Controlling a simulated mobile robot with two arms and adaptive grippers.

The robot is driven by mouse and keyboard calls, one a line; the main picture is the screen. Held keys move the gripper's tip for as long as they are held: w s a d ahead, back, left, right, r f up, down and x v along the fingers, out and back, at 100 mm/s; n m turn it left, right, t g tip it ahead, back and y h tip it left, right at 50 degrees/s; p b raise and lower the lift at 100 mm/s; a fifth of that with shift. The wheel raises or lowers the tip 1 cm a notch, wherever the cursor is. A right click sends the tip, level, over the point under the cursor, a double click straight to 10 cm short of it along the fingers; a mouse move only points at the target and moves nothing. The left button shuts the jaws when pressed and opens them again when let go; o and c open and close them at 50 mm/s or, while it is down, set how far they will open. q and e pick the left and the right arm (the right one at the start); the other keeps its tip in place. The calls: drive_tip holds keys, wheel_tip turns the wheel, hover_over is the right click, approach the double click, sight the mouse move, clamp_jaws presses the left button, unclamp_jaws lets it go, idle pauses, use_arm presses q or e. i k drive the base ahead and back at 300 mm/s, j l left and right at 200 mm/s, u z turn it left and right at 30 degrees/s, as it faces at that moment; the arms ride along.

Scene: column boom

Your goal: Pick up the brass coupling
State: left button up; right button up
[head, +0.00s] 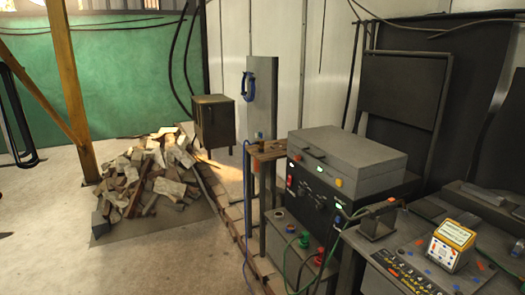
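I cannot clearly make out a brass coupling. A narrow brown stand (270,150) in the middle of the head view has a small bluish item (260,135) near its top, too small to identify. Neither of my grippers can be made out in the head view.
A rubble pile (150,172) lies on the floor at left beside a timber post (66,80). A dark cabinet (214,120) stands behind. Grey equipment cases (345,160), cables and a yellow-framed meter (450,245) crowd the right. Open floor (50,240) is at lower left.

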sight(261, 143)
drive_tip(key=i+j+z, duration=0.1)
drive_tip(key=i, duration=0.35)
drive_tip(key=i+j+z, duration=0.15)
drive_tip(key=i, duration=0.3)
